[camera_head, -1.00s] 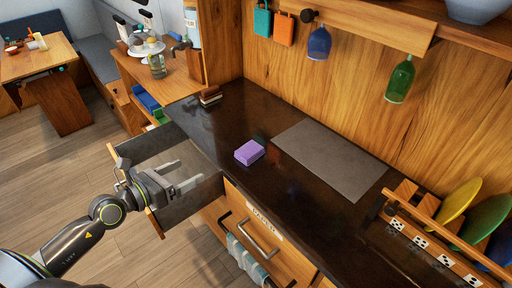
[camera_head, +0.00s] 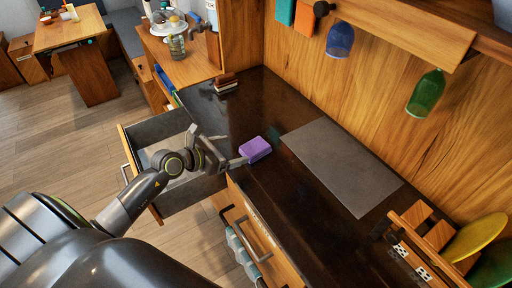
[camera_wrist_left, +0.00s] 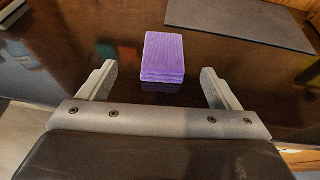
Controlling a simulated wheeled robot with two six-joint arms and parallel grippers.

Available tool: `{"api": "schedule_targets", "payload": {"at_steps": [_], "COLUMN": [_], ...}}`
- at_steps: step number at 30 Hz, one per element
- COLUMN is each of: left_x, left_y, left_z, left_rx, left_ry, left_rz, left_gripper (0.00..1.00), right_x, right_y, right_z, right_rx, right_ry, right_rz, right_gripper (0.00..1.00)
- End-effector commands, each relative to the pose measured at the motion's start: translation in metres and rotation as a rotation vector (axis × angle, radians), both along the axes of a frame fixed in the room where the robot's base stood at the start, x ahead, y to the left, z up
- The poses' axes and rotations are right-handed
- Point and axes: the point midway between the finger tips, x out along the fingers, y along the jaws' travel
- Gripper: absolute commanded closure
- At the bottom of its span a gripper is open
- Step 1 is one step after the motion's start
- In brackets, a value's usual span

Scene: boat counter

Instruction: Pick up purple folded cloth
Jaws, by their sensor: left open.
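The purple folded cloth (camera_head: 255,149) lies on the dark counter (camera_head: 284,205), near its front edge. In the left wrist view the cloth (camera_wrist_left: 163,57) sits ahead of the fingertips, centred between them and apart from both. My left gripper (camera_head: 233,149) is open and empty, just left of the cloth in the head view. Its two fingers also show in the left wrist view (camera_wrist_left: 159,78). My right gripper is not in these views.
An open drawer (camera_head: 128,137) stands out below my left arm. A grey mat (camera_head: 343,165) lies right of the cloth, and a small brown stack (camera_head: 226,84) lies behind it. A blue glass (camera_head: 340,39) and a green glass (camera_head: 426,94) hang above the counter.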

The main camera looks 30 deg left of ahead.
Motion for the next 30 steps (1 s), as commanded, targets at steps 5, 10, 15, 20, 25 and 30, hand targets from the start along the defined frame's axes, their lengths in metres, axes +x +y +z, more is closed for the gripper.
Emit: {"api": "schedule_targets", "payload": {"at_steps": [5,10,15,20,25,30], "left_x": [0.027,0.039,0.045,0.059,0.074,0.079], "left_y": [-0.013,-0.018,-0.023,-0.034,-0.041,-0.044], "left_z": [-0.011,-0.017,-0.021,-0.03,-0.039,-0.042], "left_rx": [-0.005,-0.001,-0.002,-0.005,-0.001,0.0], "left_ry": [0.0,-0.001,0.0,0.001,-0.001,0.0], "left_rz": [0.001,0.0,0.001,0.002,0.0,0.001], "left_gripper": [0.15,0.15,0.15,0.15,0.15,0.15], "right_x": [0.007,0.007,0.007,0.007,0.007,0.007], "right_y": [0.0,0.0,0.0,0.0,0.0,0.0], "right_z": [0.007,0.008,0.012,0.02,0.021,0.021], "right_rx": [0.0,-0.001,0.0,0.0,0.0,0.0], "right_ry": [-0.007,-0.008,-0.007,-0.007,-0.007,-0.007], "right_rz": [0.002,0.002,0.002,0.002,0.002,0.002], "right_gripper": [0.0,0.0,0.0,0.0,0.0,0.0]}}
